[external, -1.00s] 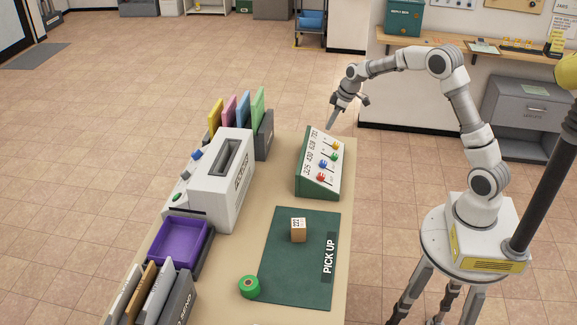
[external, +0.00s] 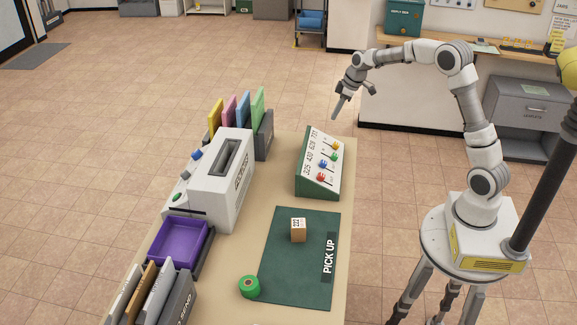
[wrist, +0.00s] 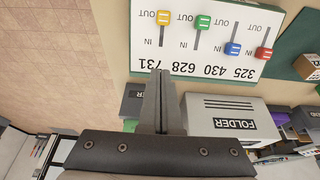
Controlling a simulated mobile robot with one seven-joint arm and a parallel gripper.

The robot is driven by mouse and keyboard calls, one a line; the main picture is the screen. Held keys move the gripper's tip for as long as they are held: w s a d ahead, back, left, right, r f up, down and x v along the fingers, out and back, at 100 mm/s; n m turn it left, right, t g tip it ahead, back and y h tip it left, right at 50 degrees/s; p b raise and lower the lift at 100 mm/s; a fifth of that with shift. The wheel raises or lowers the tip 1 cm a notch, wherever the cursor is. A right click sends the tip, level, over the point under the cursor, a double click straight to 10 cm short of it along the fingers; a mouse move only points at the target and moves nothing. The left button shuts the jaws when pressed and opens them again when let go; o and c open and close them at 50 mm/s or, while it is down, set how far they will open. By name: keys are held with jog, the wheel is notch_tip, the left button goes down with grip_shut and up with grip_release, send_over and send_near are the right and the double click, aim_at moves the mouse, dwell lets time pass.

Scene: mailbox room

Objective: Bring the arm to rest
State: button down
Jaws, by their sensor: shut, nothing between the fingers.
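My gripper (external: 335,114) is raised above the far end of the table, over the slider board. Its fingers are together and empty, pointing down; the shut fingers also show in the wrist view (wrist: 159,75). The green slider board (external: 320,164) has yellow, green, blue and red knobs on its white face. In the wrist view, the board (wrist: 205,35) shows the yellow and green knobs toward OUT and the blue and red knobs toward IN. The gripper is apart from the board.
The table holds a white folder machine (external: 222,180), colored folders (external: 238,112), a purple tray (external: 178,243), a green PICK UP mat (external: 290,275) with a small box (external: 298,230), and a green roll (external: 249,287). A wall shelf (external: 480,50) stands behind my arm.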

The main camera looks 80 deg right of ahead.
jog(key=a+r, duration=0.7)
jog(key=a, duration=0.4)
jog(key=s+a+r+t, duration=0.1)
jog(key=s+a+r, duration=0.25)
jog(key=a, duration=0.35)
jog(key=s+a+r, duration=0.2)
jog(key=s+a, duration=0.3)
jog(key=a, duration=0.2)
jog(key=s+a+r+t, duration=0.1)
jog(key=s+a+r, duration=0.2)
jog(key=s+a, duration=0.25)
jog(key=s+a+f, duration=0.2)
jog(key=s+f, duration=0.1)
jog(key=s, duration=0.2)
jog(key=s+a+f, duration=0.2)
jog(key=s, duration=0.4)
notch_tip(320, 180, down, 19)
jog(key=b, duration=1.8)
jog(key=shift+w+d, duration=0.15)
jog(key=shift+d, duration=0.1)
jog(key=shift+f+b, duration=0.1)
jog(key=shift+b, duration=0.2)
notch_tip(320, 180, down, 5)
jog(key=b, duration=0.4)
jog(key=shift+b, duration=0.35)
